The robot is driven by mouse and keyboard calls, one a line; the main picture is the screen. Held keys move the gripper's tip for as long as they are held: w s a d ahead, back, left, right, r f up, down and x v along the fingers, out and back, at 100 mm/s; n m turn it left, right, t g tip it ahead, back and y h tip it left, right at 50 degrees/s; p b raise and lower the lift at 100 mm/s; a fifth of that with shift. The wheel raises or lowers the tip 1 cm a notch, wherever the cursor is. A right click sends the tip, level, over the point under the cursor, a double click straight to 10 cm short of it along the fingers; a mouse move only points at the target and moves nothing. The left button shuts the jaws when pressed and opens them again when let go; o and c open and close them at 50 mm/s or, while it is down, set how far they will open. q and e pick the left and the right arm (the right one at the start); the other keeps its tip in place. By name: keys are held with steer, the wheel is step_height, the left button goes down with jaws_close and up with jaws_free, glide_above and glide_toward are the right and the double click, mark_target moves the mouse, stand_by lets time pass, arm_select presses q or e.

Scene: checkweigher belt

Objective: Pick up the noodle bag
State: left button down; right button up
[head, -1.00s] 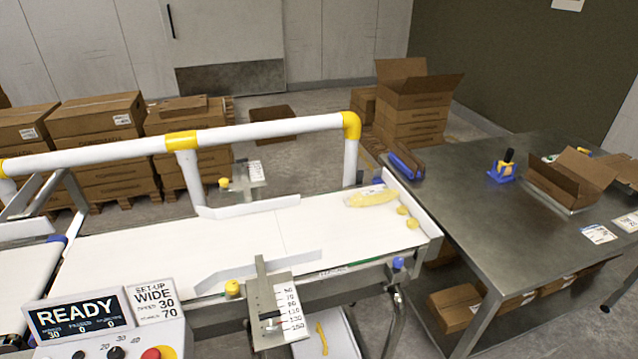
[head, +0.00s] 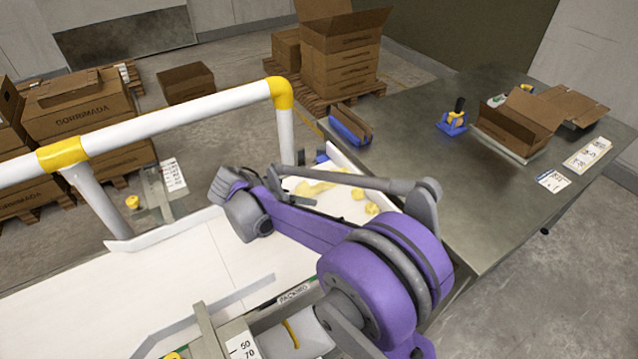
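The noodle bag (head: 312,187) looks like a long pale yellow bag lying on the far right end of the white belt (head: 175,262). My purple and grey arm, which appears to be the right one, reaches over the belt from the lower right and covers part of the bag. My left gripper is not in view.
Small yellow pieces (head: 371,208) lie near the bag at the belt's end wall. A white rail with yellow joints (head: 281,93) runs behind the belt. A steel table (head: 450,190) on the right holds an open carton (head: 519,121) and a blue tape dispenser (head: 453,120).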

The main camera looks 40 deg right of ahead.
mark_target(310, 181)
steer(key=w+d+f+m+h, duration=0.1)
steer(key=w+m, duration=0.1)
steer(key=w+d+f+m+g+h, duration=0.1)
steer(key=w+m, duration=0.1)
steer(key=w+d+m+h, duration=0.1)
steer(key=w+m+h, duration=0.1)
steer(key=w, duration=0.1)
steer(key=shift+w+d+f+g, duration=0.1)
steer(key=shift+f+g, duration=0.3)
steer(key=shift+w+d+f+m+h, duration=0.25)
steer(key=shift+d+m+h, duration=0.05)
steer(key=shift+m, duration=0.2)
steer(key=x, duration=0.5)
steer(key=shift+s+d+p, duration=0.1)
steer(key=shift+d+p, duration=0.05)
steer(key=shift+p, duration=0.2)
steer(key=shift+d+f, duration=0.15)
steer(key=shift+d, duration=0.45)
steer(key=x, duration=0.4)
steer(key=shift+p, duration=0.4)
steer(key=shift+s, duration=0.1)
steer(key=shift+c, duration=1.3)
jaws_close()
